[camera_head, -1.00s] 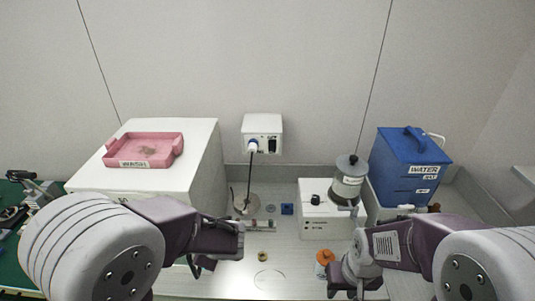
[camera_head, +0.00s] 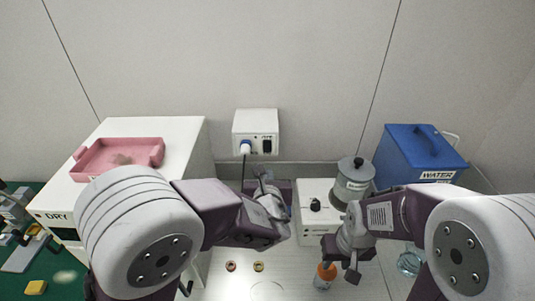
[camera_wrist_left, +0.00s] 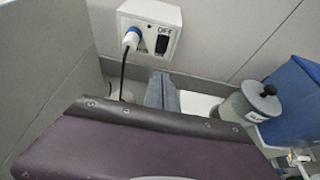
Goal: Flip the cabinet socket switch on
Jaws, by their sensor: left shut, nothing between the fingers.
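The cabinet socket is a white box (camera_head: 242,124) on the back wall, with a blue-and-white plug (camera_head: 245,147) and a black cable. Its black switch (camera_head: 267,146) is right of the plug. In the left wrist view the switch (camera_wrist_left: 162,44) has a label above it reading OFF. My left gripper (camera_head: 259,174) is shut and empty, below the socket and apart from it; its fingertips (camera_wrist_left: 163,78) point up toward the socket. My right gripper (camera_head: 342,262) appears open beside an orange-capped bottle (camera_head: 326,271).
A white cabinet (camera_head: 185,135) with a pink tray (camera_head: 158,148) on top stands left. A small white box (camera_head: 314,218), a grey canister (camera_head: 353,183) and a blue water container (camera_head: 415,150) stand right. The wall before the socket is clear.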

